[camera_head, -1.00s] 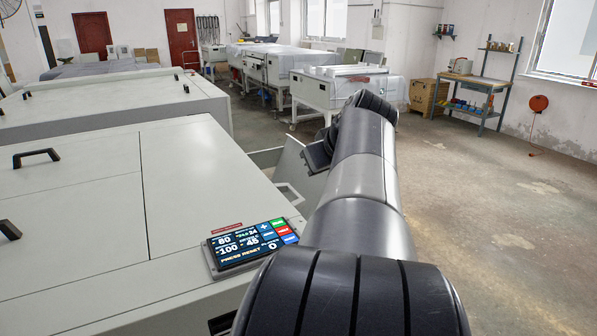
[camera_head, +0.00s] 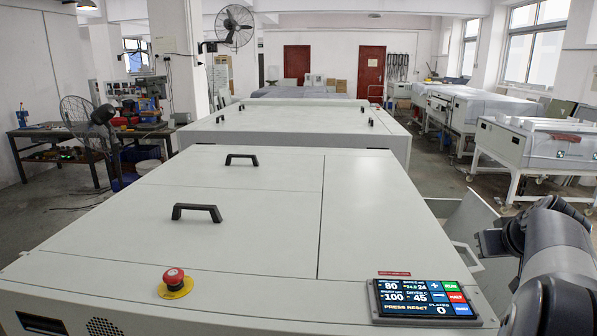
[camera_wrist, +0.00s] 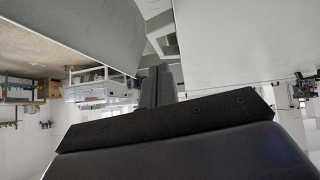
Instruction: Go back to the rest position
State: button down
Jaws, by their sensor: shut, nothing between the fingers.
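My gripper (camera_wrist: 160,82) shows in the wrist view as a dark bar with its fingers together, shut and empty. In the head view my arm is at the right edge, beside the right side of the plate processor (camera_head: 250,250). The processor is a large pale grey cabinet with black handles on its lid. Its control panel (camera_head: 425,298) is lit at the front right corner and reads "PRESS RESET". In the head view my fingertips cannot be made out.
A red emergency button (camera_head: 174,277) sits at the processor's front left. A pale tray (camera_head: 468,228) juts from its right side close to my arm. A second grey machine (camera_head: 300,122) stands behind. White machines (camera_head: 535,150) stand at right. Open floor lies at left.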

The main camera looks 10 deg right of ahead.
aim_at(478, 268)
jog(key=f, duration=0.1)
jog(key=f+b, duration=0.1)
jog(key=f, duration=0.1)
jog(key=f+b, duration=0.1)
jog(key=shift+w+d+f, duration=0.1)
jog(key=shift+w+f, duration=0.05)
jog(key=shift+w, duration=0.15)
jog(key=shift+s+f, duration=0.1)
